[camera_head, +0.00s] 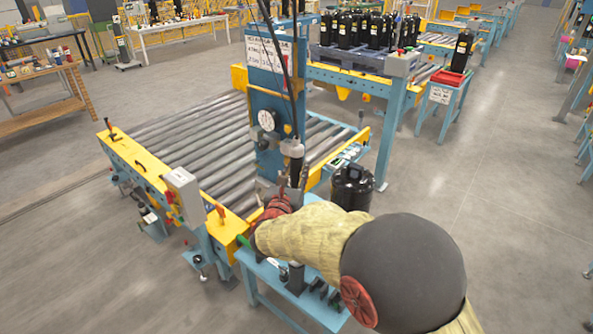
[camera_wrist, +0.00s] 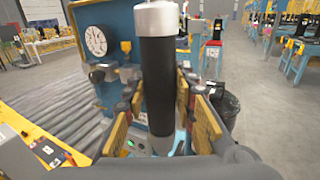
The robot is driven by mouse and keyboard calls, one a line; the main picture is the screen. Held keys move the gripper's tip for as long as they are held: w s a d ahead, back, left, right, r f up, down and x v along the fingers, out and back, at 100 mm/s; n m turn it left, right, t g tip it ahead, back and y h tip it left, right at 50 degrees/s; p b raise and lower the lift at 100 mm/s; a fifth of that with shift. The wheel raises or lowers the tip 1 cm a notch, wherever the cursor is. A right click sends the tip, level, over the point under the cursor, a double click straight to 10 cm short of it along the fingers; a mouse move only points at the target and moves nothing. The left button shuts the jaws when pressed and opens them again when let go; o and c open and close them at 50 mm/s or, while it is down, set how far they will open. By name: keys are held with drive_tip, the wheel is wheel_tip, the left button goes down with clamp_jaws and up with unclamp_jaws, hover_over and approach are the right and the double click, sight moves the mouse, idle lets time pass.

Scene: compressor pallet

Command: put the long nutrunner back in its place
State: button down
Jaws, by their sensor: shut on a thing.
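The long nutrunner (camera_wrist: 157,85) is a dark upright cylinder with a silver top end in the wrist view. My gripper (camera_wrist: 160,112) is shut on it, with yellow-padded fingers on both sides. In the head view, the nutrunner (camera_head: 296,168) shows above my gripper (camera_head: 279,203), in front of the blue post; my arm hides part of the grip. A blue side bench (camera_head: 262,277) below my arm carries black holders (camera_head: 318,290) and a dark upright piece (camera_head: 296,278). My arm covers part of this bench.
A blue post (camera_head: 268,90) with a gauge and hanging cables stands close behind the gripper. A roller conveyor (camera_head: 185,150) lies to the left, with a grey control box (camera_head: 184,190). A black compressor (camera_head: 351,187) stands just right of the post. Open floor lies at right.

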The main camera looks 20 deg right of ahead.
drive_tip(key=shift+f+b, duration=0.6)
drive_tip(key=shift+b, duration=0.05)
idle(0.4)
drive_tip(key=c, duration=1.7)
unclamp_jaws()
drive_tip(key=o, duration=0.3)
drive_tip(key=shift+f, duration=0.4)
drive_tip(key=v, duration=1.2)
drive_tip(key=shift+a+r, duration=0.1)
drive_tip(key=shift+r, duration=0.15)
